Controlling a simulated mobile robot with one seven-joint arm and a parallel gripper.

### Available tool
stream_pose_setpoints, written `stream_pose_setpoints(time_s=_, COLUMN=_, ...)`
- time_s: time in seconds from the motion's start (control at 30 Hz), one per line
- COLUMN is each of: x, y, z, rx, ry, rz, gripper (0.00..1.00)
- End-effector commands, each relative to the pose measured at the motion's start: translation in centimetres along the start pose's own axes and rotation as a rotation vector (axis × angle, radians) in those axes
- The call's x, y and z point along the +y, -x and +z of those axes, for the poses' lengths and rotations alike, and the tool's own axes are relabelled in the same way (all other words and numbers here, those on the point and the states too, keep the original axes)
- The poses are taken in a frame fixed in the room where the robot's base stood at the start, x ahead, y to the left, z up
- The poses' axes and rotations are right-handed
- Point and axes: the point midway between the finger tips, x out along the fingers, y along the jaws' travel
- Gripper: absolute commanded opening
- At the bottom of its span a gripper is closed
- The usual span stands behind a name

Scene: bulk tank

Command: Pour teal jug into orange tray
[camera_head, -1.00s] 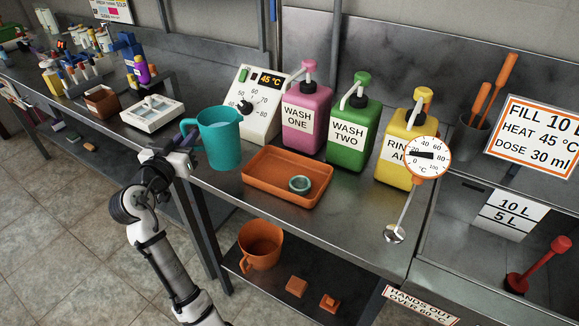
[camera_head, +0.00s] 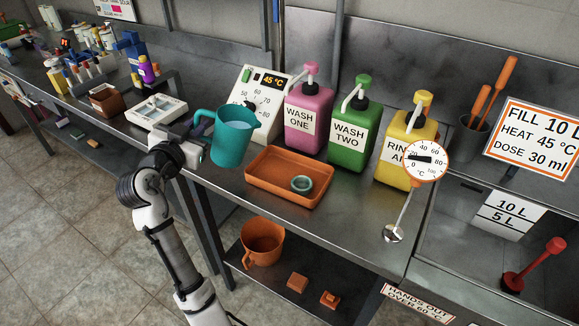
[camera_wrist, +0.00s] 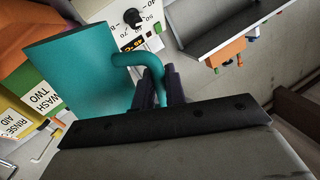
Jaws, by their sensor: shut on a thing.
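The teal jug (camera_head: 233,138) is upright or nearly so, just left of the orange tray, at the bench's front edge. My gripper (camera_head: 203,128) is shut on the jug's handle at its left side. In the wrist view the jug (camera_wrist: 85,80) fills the upper left, and my gripper's dark fingers (camera_wrist: 157,88) close around its handle. I cannot tell whether the jug's base touches the bench.
Pink (camera_head: 308,120), green (camera_head: 354,130) and yellow (camera_head: 397,155) pump bottles stand behind the tray. A dial thermometer (camera_head: 426,162) stands to its right. A control box (camera_head: 243,88) is behind the jug. A white tray (camera_head: 157,112) lies left. An orange jug (camera_head: 263,240) is on the lower shelf.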

Motion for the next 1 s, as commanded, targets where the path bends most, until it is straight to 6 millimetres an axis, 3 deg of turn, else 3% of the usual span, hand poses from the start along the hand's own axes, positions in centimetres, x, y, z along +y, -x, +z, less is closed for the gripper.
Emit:
stream_pose_setpoints(time_s=0.3, x=1.1, y=-0.2, z=-2.1, rx=-0.028, ry=-0.156, rz=-0.003, gripper=0.00)
stream_pose_setpoints(time_s=1.0, x=2.8, y=-0.6, z=-3.4, rx=-0.063, ry=-0.326, rz=-0.003, gripper=0.00)
